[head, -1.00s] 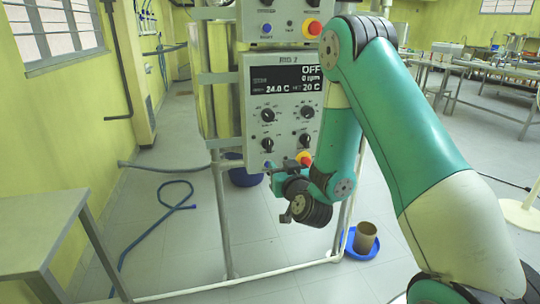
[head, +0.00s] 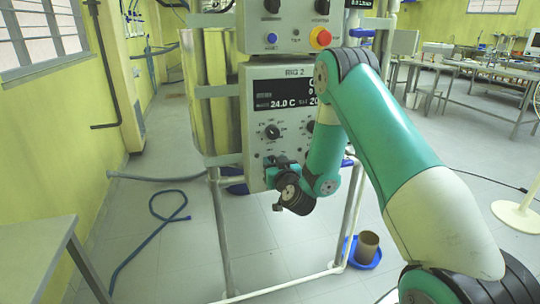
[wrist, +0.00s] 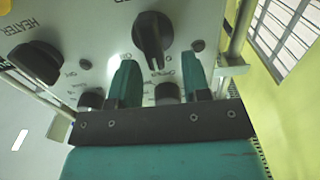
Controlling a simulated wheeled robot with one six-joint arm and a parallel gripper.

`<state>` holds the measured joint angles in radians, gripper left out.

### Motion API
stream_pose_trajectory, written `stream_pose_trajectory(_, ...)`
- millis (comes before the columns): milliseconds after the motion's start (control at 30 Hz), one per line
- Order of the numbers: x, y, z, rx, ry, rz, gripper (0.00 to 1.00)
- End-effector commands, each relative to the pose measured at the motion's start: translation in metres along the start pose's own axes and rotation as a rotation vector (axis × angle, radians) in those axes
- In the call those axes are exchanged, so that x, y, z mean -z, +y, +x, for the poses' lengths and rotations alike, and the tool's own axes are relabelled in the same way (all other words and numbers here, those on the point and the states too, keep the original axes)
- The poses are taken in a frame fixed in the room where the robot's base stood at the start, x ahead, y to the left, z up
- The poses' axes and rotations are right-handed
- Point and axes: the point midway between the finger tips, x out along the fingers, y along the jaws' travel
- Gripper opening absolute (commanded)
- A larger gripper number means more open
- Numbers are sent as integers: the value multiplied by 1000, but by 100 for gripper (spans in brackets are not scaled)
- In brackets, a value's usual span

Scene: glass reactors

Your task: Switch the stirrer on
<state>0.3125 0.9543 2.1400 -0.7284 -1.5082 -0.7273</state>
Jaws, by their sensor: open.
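The rig control panel (head: 252,130), headed RIG 2, stands upright in the head view. Its display (head: 283,92) shows 24.0 C; my arm hides the right part. A black knob (head: 272,131) shows below the display. My gripper (wrist: 160,62) is open and empty in front of the panel's lower part. In the wrist view a large black knob (wrist: 152,38) lies just ahead of the gap between the fingertips, apart from them. A knob marked HEATER (wrist: 36,62) is to its left. I cannot read which knob is the stirrer's.
A second panel above has a red button (head: 320,38) and a blue button (head: 271,38). Metal frame posts (head: 222,235) stand below the panel. A blue hose (head: 150,235) lies on the floor. A table (head: 35,255) stands at the front left.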

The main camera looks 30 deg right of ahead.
Motion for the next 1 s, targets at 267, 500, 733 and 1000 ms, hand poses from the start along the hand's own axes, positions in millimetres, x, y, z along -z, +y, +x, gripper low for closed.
stream_pose_trajectory(267, 0, 10, 4, -10, -1, 0, 44)
stream_pose_trajectory(500, 0, 12, 4, -13, -1, -1, 23)
stream_pose_trajectory(733, 0, 11, 4, -13, 0, 0, 0)
stream_pose_trajectory(1000, -1, 11, 4, -12, 0, 41, 0)
